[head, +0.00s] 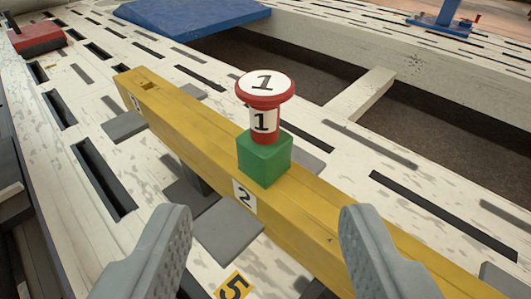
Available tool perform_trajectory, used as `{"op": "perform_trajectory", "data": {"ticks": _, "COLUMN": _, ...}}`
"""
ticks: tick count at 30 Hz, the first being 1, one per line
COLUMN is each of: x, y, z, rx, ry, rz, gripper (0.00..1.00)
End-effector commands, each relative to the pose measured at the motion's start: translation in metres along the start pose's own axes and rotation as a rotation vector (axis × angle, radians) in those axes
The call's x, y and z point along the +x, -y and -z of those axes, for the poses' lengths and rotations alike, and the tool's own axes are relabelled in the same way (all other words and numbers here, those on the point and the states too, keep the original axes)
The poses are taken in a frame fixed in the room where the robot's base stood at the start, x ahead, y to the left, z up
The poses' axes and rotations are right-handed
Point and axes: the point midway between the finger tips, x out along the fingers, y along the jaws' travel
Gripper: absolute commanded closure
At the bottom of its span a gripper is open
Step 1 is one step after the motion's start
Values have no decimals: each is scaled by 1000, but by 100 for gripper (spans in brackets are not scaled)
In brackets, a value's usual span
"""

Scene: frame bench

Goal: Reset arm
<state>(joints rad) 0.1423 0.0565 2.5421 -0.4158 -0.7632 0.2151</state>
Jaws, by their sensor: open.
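My gripper (265,250) is open, with its two grey fingers apart at the bottom of the head view and nothing between the tips. Ahead of it, a red and white peg (264,100) labelled 1 stands upright in a green block (264,160). The green block sits on a yellow beam (190,130) that runs from the upper left to the lower right. The peg's lower end is hidden in or behind the block. The fingers are apart from the peg and the block.
The beam lies over a pale slotted bench (90,85) with grey plates (228,230) beside it. A blue plate (190,14) lies at the back, a red block (38,40) at far left and a blue stand (445,22) at far right. A dark gap (300,75) opens behind the peg.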

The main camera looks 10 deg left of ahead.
Motion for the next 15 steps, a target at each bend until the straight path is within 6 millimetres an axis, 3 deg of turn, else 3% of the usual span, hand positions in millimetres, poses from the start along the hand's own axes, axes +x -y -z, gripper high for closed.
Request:
{"op": "perform_trajectory", "data": {"ticks": 5, "x": -14, "y": 0, "z": 33, "rx": -16, "ry": -23, "rz": -28, "gripper": 49}}
{"op": "perform_trajectory", "data": {"ticks": 15, "x": -66, "y": 4, "z": 117, "rx": -42, "ry": -75, "rz": -101, "gripper": 49}}
